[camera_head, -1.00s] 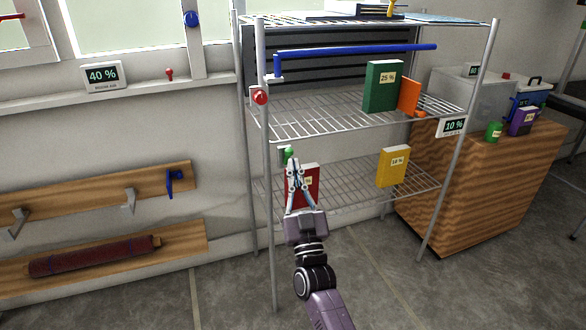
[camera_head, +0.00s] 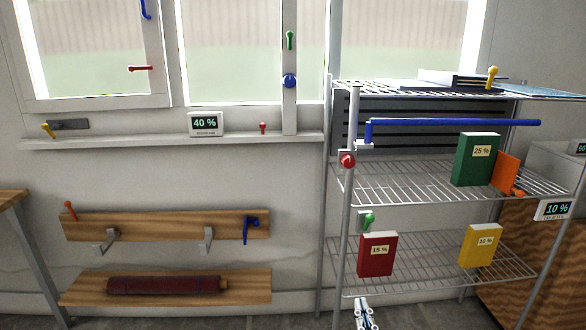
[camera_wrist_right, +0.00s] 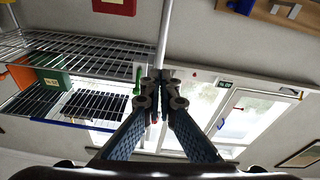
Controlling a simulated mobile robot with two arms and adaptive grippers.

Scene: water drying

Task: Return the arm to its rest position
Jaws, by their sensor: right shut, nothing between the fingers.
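My right gripper (camera_head: 366,314) shows at the bottom edge of the head view, below the wire rack's lower shelf. Only its fingers show there; the arm behind is out of frame. In the right wrist view its fingers (camera_wrist_right: 160,88) are closed together and empty, with the rack post behind them. My left gripper is in neither view.
The wire rack (camera_head: 402,292) holds a red book (camera_head: 377,258), a yellow book (camera_head: 480,248) and a green book (camera_head: 476,160). A blue bar (camera_head: 450,122) crosses above. Wooden wall boards (camera_head: 165,226) are left, under the window sill (camera_head: 170,142).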

